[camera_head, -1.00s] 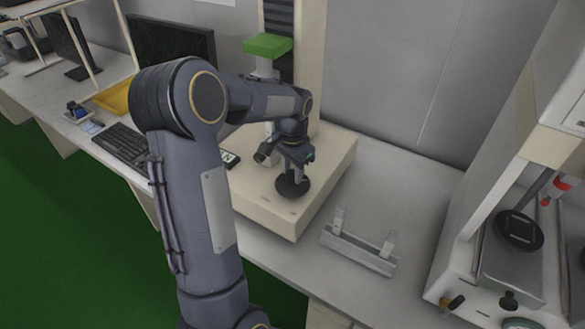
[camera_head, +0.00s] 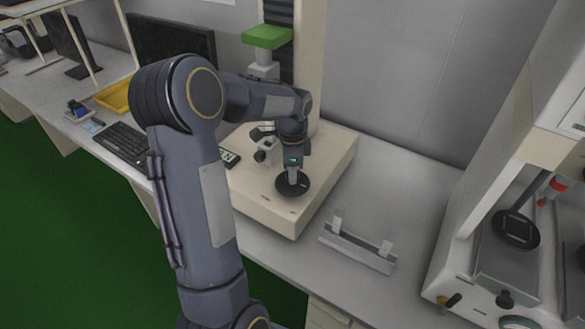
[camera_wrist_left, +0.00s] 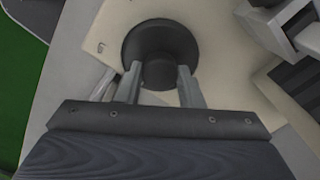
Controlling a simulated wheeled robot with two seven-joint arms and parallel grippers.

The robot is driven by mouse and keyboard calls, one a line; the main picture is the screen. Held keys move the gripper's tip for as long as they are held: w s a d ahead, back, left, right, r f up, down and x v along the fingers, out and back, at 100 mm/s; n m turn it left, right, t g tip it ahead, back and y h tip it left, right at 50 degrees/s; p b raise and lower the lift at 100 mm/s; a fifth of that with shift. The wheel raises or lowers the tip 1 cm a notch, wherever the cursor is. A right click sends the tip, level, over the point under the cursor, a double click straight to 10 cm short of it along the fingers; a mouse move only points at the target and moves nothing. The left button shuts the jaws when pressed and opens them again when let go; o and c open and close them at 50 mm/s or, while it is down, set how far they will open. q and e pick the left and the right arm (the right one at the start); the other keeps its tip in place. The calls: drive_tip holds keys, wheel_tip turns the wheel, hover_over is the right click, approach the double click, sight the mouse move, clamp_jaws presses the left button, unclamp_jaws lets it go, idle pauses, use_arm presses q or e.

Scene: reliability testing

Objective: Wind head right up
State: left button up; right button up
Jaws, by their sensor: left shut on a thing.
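The test machine stands on a cream base (camera_head: 262,200) with a dark column behind. Its head has a green block (camera_head: 267,37) on top and grey parts below, high on the column. The black round handwheel (camera_head: 304,183) lies flat on the base's front. It also shows in the left wrist view (camera_wrist_left: 137,42), with a dark hub (camera_wrist_left: 160,70) in its middle. My left gripper (camera_head: 292,178) points down at the wheel. In the left wrist view my gripper (camera_wrist_left: 160,84) has one finger on each side of the hub, shut on it. My right gripper is not in view.
A small grey clamp (camera_head: 266,152) stands on the base beside my left wrist. A grey bracket (camera_head: 357,250) lies on the bench to the right. Another machine (camera_head: 495,265) stands at the far right. A keyboard (camera_head: 122,145) lies left of my arm.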

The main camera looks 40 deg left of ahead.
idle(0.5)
use_arm(q)
drive_tip(key=o, duration=1)
drive_tip(key=shift+r, duration=0.15)
wheel_tip(320, 180, up, 8)
drive_tip(key=shift+f, duration=0.2)
